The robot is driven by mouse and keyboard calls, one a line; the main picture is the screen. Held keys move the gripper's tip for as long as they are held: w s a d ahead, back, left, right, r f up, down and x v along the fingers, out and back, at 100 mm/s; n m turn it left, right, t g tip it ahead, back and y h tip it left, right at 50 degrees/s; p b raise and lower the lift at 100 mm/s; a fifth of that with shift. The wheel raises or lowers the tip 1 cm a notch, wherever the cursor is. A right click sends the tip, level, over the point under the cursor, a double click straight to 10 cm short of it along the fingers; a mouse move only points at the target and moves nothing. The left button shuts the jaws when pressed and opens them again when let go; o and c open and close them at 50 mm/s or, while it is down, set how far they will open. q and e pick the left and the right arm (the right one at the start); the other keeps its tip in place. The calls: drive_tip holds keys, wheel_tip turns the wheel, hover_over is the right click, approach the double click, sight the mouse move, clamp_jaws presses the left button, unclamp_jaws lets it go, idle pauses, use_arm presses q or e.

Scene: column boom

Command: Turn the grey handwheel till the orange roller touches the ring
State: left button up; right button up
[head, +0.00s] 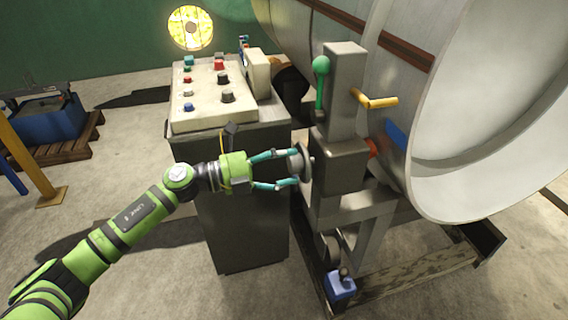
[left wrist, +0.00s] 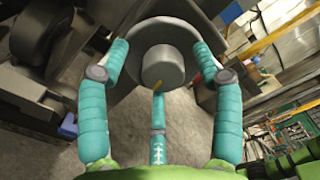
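The grey handwheel (head: 304,162) sits on the left side of a grey housing (head: 340,165). My left gripper (head: 297,166) is at the wheel, its teal fingers spread about as wide as the rim. In the left wrist view, the wheel (left wrist: 176,35) with its round hub lies between the fingertips (left wrist: 162,55); whether they press on the rim is unclear. The orange roller (head: 372,148) shows partly on the housing's far side. It is close to the big pale ring (head: 398,168); any gap is too small to tell. My right gripper is not in view.
A control cabinet (head: 238,215) with coloured buttons stands just left of the wheel, behind my left arm. A green-knobbed lever (head: 321,68) and a yellow handle (head: 376,101) are above. A blue block (head: 340,286) is low in front.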

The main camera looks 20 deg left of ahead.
use_arm(q)
drive_tip(key=shift+s, duration=0.1)
drive_tip(key=v, duration=1.2)
